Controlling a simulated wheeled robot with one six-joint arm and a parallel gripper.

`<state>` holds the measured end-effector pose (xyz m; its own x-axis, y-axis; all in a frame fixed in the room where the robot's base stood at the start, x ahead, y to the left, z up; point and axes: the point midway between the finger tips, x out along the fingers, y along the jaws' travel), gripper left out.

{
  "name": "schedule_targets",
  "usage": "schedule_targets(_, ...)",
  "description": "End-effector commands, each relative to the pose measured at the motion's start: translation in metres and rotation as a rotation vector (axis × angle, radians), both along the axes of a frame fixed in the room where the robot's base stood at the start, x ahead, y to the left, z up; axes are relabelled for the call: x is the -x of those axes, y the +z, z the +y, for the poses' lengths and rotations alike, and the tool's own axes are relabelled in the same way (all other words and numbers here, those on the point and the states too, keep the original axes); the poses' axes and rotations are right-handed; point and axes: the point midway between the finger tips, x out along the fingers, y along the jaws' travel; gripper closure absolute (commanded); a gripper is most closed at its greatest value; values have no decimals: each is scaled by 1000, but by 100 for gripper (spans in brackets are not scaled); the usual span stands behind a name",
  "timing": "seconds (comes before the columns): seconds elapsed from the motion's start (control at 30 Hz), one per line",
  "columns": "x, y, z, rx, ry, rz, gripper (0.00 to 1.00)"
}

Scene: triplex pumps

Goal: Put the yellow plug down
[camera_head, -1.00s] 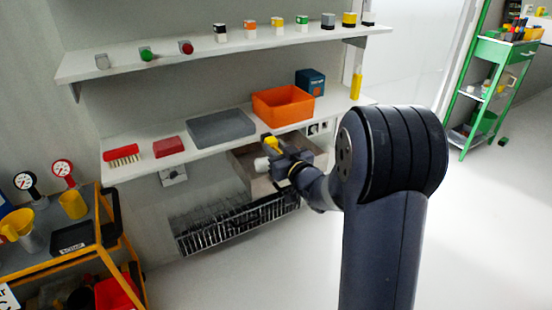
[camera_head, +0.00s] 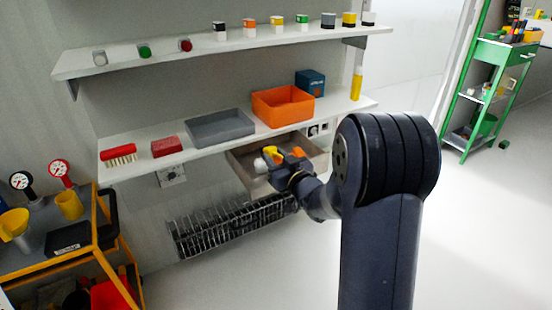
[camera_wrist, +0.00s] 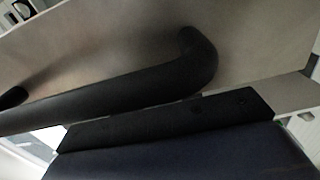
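The yellow plug (camera_head: 270,152) is a small yellow piece at the tip of my gripper (camera_head: 278,158) in the head view. My gripper is over the pale open drawer (camera_head: 246,176) below the lower shelf. A small white piece (camera_head: 260,163) shows just left of the yellow one, and a small orange piece (camera_head: 297,151) to its right. The fingers are too small and dark to show whether they grip the plug. In the wrist view, a dark part of my gripper fills the bottom, and the plug is not in view.
A curved black handle (camera_wrist: 120,95) runs close across a pale panel in the wrist view. The lower shelf above holds an orange bin (camera_head: 283,107), a grey tray (camera_head: 220,128) and a red brush (camera_head: 118,154). A dark radiator-like grille (camera_head: 230,228) is below. Open floor lies to the right.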

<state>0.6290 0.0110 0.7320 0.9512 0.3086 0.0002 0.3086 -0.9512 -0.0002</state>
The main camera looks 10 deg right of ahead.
Motion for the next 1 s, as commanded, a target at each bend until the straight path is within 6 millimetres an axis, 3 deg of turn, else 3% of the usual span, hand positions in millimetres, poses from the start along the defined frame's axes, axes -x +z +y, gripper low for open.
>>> schedule_targets(0.2,0,0,0,0,0,0,50)
schedule_targets(0.47,0,2,0,0,0,0,50)
schedule_targets(0.67,0,16,0,0,0,0,50)
schedule_targets(1.0,71,13,-25,-1,-4,3,50)
